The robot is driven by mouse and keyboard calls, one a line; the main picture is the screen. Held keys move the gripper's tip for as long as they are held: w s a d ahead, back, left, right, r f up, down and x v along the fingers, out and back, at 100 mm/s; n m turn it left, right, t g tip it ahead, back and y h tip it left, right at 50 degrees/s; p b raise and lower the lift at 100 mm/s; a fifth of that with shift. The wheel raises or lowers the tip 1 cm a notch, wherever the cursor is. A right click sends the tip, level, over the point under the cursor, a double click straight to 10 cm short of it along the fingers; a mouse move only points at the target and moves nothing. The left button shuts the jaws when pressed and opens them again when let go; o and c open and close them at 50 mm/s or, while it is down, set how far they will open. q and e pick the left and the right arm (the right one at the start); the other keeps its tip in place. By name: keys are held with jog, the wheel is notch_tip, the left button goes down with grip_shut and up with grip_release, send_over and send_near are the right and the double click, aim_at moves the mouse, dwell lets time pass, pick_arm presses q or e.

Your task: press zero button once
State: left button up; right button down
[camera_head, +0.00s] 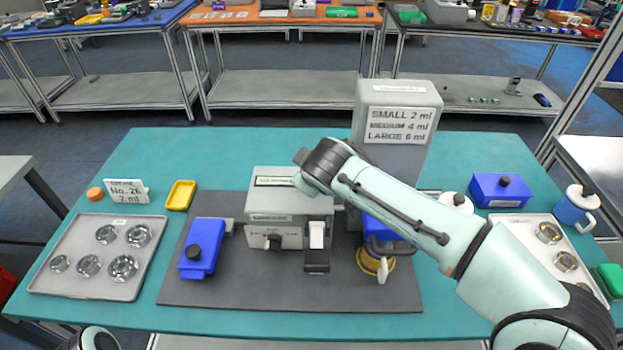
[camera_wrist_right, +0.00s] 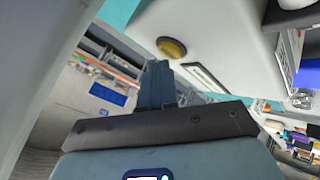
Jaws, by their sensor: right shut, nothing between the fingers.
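A round yellow-brown button (camera_wrist_right: 172,48) shows in the right wrist view on a pale grey surface, beside a framed white label (camera_wrist_right: 205,78). I cannot read the label. In the head view a grey machine (camera_head: 285,235) with a dark dial and a white rocker stands on the mat; its top has a similar framed label, and no such button is visible there. My right gripper (camera_wrist_right: 157,85) is shut and empty, its fingertips close to the button in the picture; contact cannot be told. In the head view my right wrist hangs over the machine's back right. My left gripper is out of view.
A tall grey box (camera_head: 397,93) with a volume sign stands just behind my right forearm. Blue fixtures (camera_head: 203,247) sit to the machine's left and right. A tray of metal rings (camera_head: 75,286) lies left, and another tray (camera_head: 590,279) right. The back left of the table is clear.

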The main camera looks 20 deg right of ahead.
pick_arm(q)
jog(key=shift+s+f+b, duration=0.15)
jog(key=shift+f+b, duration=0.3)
pick_arm(e)
jog(key=shift+f, duration=0.5)
pick_arm(q)
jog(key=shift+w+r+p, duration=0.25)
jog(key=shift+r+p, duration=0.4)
jog(key=shift+p, duration=0.05)
pick_arm(e)
jog(key=shift+r, duration=0.9)
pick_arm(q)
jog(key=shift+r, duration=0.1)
pick_arm(e)
jog(key=shift+r, duration=0.1)
notch_tip(320, 180, up, 5)
jog(key=p, duration=0.3)
jog(key=shift+p, duration=0.3)
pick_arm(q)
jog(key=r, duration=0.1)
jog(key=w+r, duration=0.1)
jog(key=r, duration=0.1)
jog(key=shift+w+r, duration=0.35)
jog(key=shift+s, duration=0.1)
